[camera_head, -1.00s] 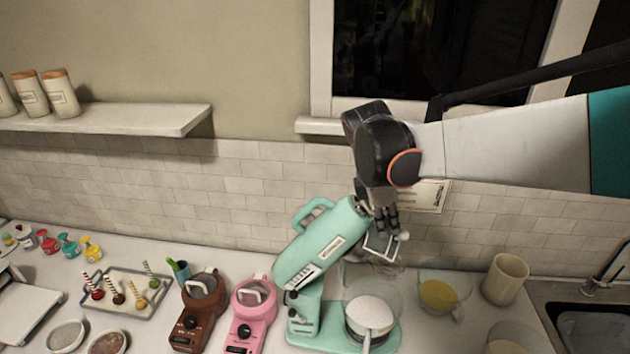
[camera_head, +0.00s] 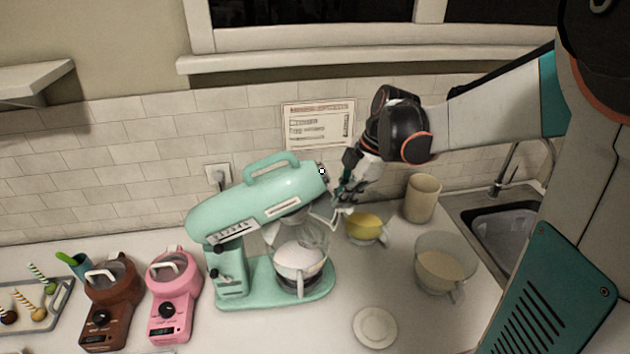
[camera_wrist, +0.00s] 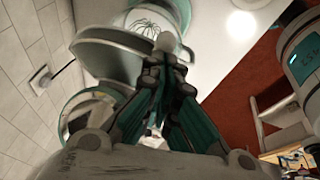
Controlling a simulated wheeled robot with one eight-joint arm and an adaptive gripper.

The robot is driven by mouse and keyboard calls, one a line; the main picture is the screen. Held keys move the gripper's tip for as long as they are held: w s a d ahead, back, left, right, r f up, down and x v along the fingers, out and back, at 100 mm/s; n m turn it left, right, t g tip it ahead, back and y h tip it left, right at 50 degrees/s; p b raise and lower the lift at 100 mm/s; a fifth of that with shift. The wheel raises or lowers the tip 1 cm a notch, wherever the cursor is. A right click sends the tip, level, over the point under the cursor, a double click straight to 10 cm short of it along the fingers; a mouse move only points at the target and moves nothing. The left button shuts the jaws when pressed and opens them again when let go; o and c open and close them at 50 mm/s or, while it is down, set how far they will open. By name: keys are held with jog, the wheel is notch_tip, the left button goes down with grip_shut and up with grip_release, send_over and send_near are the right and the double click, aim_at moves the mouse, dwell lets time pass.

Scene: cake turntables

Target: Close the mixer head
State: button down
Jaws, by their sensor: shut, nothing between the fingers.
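The mint-green stand mixer's head (camera_head: 258,200) has a handle on top and tilts slightly up toward its front end at the right. Its base (camera_head: 250,290) stands on the counter. A glass bowl (camera_head: 300,265) with white contents sits under the front of the head. My gripper (camera_head: 343,198) is shut and empty, just right of the head's front end; I cannot tell whether it touches. In the wrist view my shut fingers (camera_wrist: 166,70) point toward the mixer, partly covering it.
A brown small mixer (camera_head: 112,305) and a pink one (camera_head: 173,300) stand left. A bowl with yellow contents (camera_head: 366,230), a beige cup (camera_head: 422,198) and a glass jug (camera_head: 445,265) are right, before the sink (camera_head: 495,235). A pale round dish (camera_head: 375,327) lies in front.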

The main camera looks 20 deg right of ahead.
notch_tip(320, 180, down, 13)
jog(key=d+y+b, duration=0.2)
jog(key=b, duration=0.6)
jog(key=shift+s+r, duration=0.2)
